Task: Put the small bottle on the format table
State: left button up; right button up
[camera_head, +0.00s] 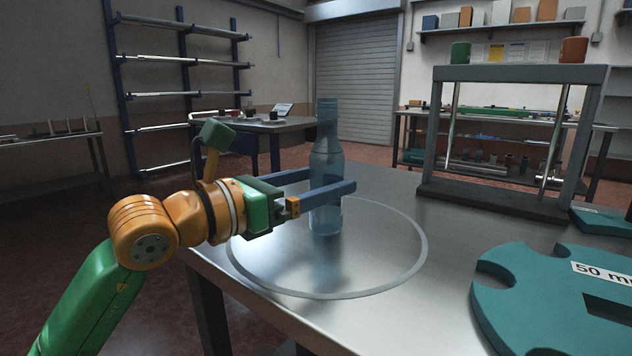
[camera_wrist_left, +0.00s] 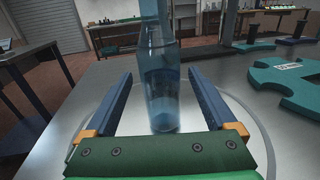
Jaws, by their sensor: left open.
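The small bottle (camera_head: 326,160) is clear, bluish and upright on the metal table (camera_head: 400,318), inside a pale ring marked on its top. My left gripper (camera_head: 335,182) is open, with one blue finger on each side of the bottle at mid-height. In the left wrist view, the bottle (camera_wrist_left: 161,85) stands between the two fingers (camera_wrist_left: 160,88), with a visible gap on both sides. My right gripper is not in view.
A teal notched plate labelled "50 mm" (camera_head: 520,290) lies on the table's right side. A dark frame with metal posts (camera_head: 495,198) stands at the table's back right. Shelving (camera_head: 180,92) and another table (camera_head: 290,124) are behind.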

pick_arm(q)
jog(key=shift+s+a, duration=0.25)
jog(key=shift+a, duration=0.1)
jog(key=b+v, duration=0.1)
jog(key=v, duration=0.9)
jog(key=shift+a+b, duration=0.1)
jog(key=shift+b, duration=0.25)
jog(key=shift+s+a, duration=0.3)
jog(key=shift+s, duration=0.15)
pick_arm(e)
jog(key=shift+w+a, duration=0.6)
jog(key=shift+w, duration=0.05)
